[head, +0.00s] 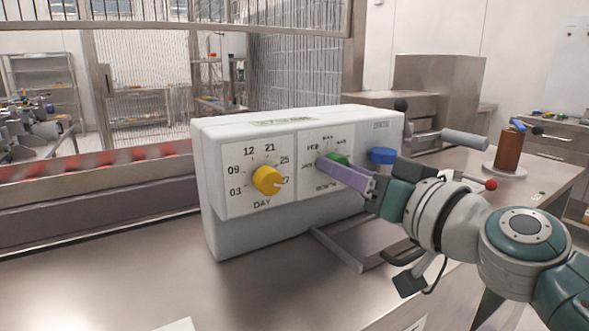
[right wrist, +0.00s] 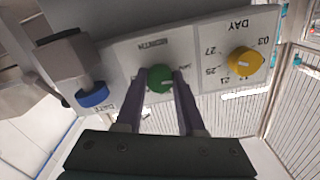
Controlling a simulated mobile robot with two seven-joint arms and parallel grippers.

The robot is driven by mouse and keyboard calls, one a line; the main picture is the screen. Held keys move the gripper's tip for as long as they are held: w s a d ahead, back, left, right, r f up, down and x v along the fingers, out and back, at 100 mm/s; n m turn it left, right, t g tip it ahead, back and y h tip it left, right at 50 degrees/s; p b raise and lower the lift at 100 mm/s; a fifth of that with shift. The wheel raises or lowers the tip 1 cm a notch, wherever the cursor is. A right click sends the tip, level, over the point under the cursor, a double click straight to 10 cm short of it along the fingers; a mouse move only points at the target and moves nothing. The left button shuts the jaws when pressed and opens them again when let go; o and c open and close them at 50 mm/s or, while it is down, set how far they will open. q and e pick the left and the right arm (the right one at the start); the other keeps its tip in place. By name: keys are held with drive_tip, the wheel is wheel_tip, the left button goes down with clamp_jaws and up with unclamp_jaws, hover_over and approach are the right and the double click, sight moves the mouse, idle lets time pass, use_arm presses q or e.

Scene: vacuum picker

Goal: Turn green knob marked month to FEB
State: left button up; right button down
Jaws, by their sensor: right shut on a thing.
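The green month knob (head: 338,160) is on the middle panel of a white box (head: 245,235) on the metal table. My right gripper (head: 325,164) is shut on this knob, with its purple fingers reaching the panel. In the right wrist view the fingers lie on both sides of the green knob (right wrist: 160,79). The month labels (head: 328,141) around it are partly hidden by the fingers and too small to read surely, so I cannot tell which month it points to. My left gripper is not in view.
A yellow day knob (head: 267,180) is to the left on the same box, and a blue knob (head: 382,156) is to the right. A red-topped lever (head: 491,184) and a brown cylinder (head: 508,152) stand further right. The table's front left (head: 110,285) is mostly clear.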

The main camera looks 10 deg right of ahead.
drive_tip(key=shift+m, duration=3.9)
drive_tip(key=c, duration=0.5)
unclamp_jaws()
drive_tip(key=v, duration=1)
drive_tip(key=shift+r+b, duration=0.1)
drive_tip(key=shift+b, duration=0.3)
